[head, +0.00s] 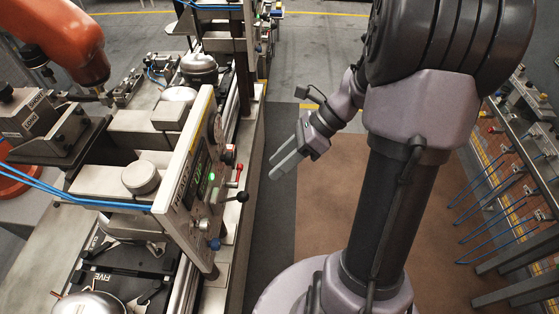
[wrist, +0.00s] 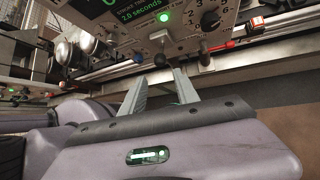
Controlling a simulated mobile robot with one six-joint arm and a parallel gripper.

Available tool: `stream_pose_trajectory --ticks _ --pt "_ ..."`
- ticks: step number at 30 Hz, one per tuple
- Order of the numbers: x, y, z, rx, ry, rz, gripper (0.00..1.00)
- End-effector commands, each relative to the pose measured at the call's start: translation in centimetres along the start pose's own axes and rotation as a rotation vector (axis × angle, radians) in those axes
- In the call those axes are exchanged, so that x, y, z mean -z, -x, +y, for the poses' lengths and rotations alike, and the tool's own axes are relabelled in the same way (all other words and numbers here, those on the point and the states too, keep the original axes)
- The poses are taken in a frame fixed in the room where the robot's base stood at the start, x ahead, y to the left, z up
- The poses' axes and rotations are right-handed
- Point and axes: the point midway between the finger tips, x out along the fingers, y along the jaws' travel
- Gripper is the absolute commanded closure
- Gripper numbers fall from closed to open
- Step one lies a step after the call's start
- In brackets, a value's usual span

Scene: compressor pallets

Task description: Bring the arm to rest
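My gripper (head: 272,168) hangs in free air to the right of the control panel in the head view, its two grey fingers pointing down and left. In the wrist view the fingers (wrist: 161,78) stand apart with nothing between them, so it is open and empty. My arm is bent, with the gripper out to the left of my column. The control panel (head: 178,172) has a lit green light, a dial and a black-knobbed lever; the gripper looks apart from it.
A conveyor line with silver compressors (head: 198,66) on black pallets runs along the left. An orange robot arm (head: 62,36) reaches over it. A rack with blue hooks (head: 484,183) stands at the right. Brown floor matting (head: 325,200) lies open between them.

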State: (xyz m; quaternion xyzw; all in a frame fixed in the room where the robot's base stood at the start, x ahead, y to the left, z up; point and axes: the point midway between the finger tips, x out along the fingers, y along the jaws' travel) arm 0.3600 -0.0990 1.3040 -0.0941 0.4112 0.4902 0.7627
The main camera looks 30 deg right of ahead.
Motion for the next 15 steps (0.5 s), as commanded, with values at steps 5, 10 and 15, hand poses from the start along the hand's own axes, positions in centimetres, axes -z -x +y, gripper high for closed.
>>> stream_pose_trajectory --ticks 5,10,15 --pt "0.0 0.0 0.0 0.000 0.000 0.000 0.63" --pt "0.3 -2.0 0.6 0.007 0.118 0.054 0.63" --pt "2.7 -10.2 4.8 0.035 0.772 0.321 0.63"
